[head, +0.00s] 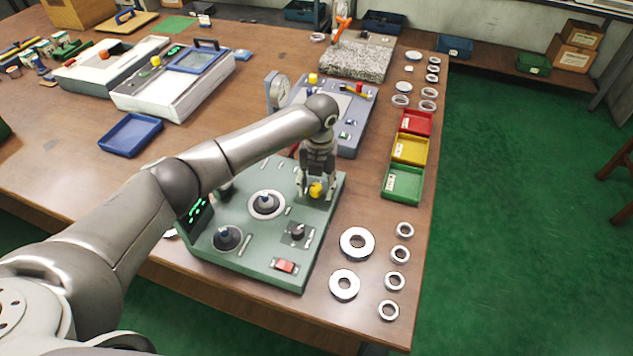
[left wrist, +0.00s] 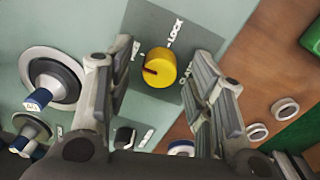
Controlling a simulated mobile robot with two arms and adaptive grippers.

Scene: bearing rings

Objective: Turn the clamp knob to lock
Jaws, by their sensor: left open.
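The yellow clamp knob (head: 316,189) stands on the right part of the green machine's top (head: 262,245). In the left wrist view the knob (left wrist: 159,68) sits on a dark plate, with a dark red pointer mark facing left. The word LOCK is printed on the plate to the upper right of the knob, and more lettering lies at its right. My left gripper (head: 317,183) points down over the knob. Its open fingers (left wrist: 161,62) stand on either side of the knob, with visible gaps in the wrist view. My right gripper is not in view.
The machine also carries a spindle with a pale ring (head: 267,204), a black knob (head: 297,232) and a red switch (head: 285,266). Several metal rings (head: 357,243) lie to its right. Green (head: 403,184), yellow and red trays stand beyond. A blue-grey machine (head: 350,125) stands behind.

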